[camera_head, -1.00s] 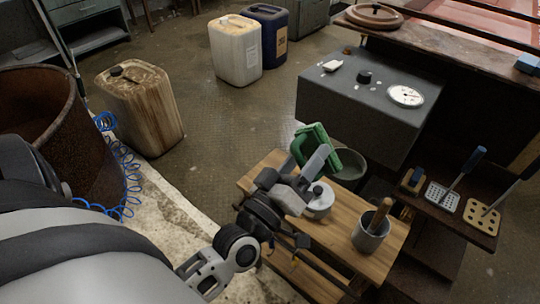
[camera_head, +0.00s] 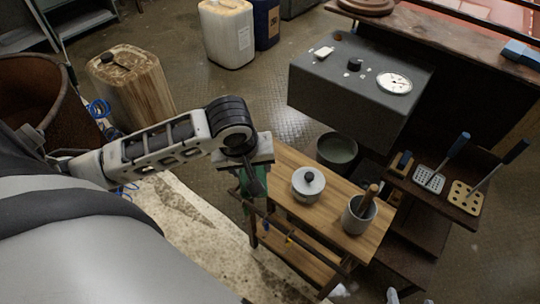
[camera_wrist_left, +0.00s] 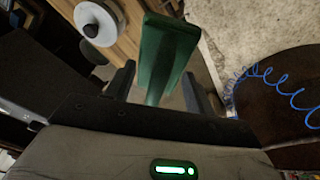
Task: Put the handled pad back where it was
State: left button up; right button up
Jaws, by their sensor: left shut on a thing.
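My left gripper (camera_head: 252,178) is over the left end of the small wooden table, pointing down. It is shut on a green handled pad (camera_head: 262,182), which shows only partly beneath the hand. In the left wrist view the green pad (camera_wrist_left: 166,52) stands out between the two dark fingers (camera_wrist_left: 157,88). Its far end is beside the table edge, over or near the floor; I cannot tell whether it touches anything. My right gripper is not in view.
The wooden table (camera_head: 290,165) holds a lidded grey pot (camera_head: 308,186) and a mortar with pestle (camera_head: 358,215). A green-grey bucket (camera_head: 337,151) stands behind it. Handled perforated tools (camera_head: 428,179) lie on a dark shelf at right. A rusty drum (camera_head: 30,85) is at left.

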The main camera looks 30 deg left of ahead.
pick_arm(q)
jog(key=w+a+f+b, duration=0.1)
jog(key=w+f, duration=0.2)
jog(key=w, duration=0.1)
jog(key=w+a+f, duration=0.1)
jog(key=w+f, duration=0.2)
jog(key=w, duration=0.1)
jog(key=w+a+f+b, duration=0.1)
jog(key=w+a+f, duration=0.1)
jog(key=w, duration=0.3)
jog(key=shift+f+b, duration=0.35)
jog(key=shift+f, duration=0.35)
jog(key=shift+f+b, duration=0.3)
jog(key=shift+f, duration=1.45)
jog(key=o, duration=0.9)
jog(key=shift+w, duration=0.1)
